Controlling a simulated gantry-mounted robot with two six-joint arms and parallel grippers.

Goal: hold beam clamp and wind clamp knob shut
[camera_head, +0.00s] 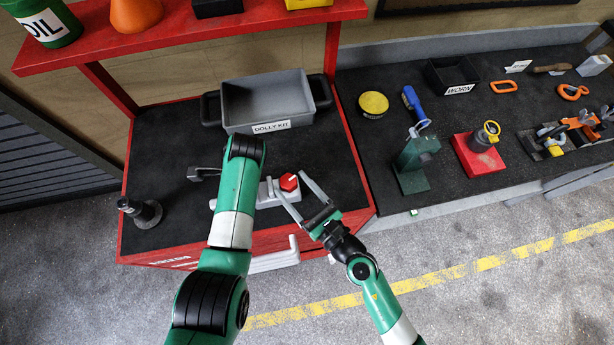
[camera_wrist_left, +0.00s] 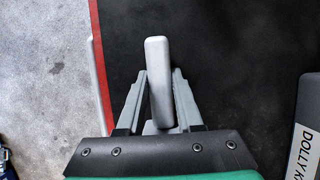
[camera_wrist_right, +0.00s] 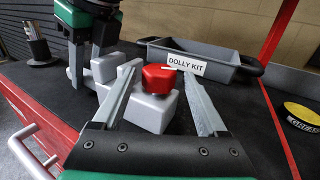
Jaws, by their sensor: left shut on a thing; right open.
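The beam clamp (camera_head: 266,194) is a light grey block on the black top of the red trolley, partly hidden by my left arm. Its red clamp knob (camera_head: 289,182) has a white mark and sits on the block in the right wrist view (camera_wrist_right: 158,79). My left gripper (camera_wrist_left: 160,78) is shut on a light grey bar of the clamp (camera_wrist_left: 158,60); in the head view my arm mostly hides this grip. My right gripper (camera_head: 290,184) is open, with one finger on each side of the knob. I cannot tell whether the fingers touch it.
A grey tray (camera_head: 265,102) labelled DOLLY KIT stands behind the clamp. The dark bench at right holds a yellow-lidded tin (camera_head: 373,102) and several tools.

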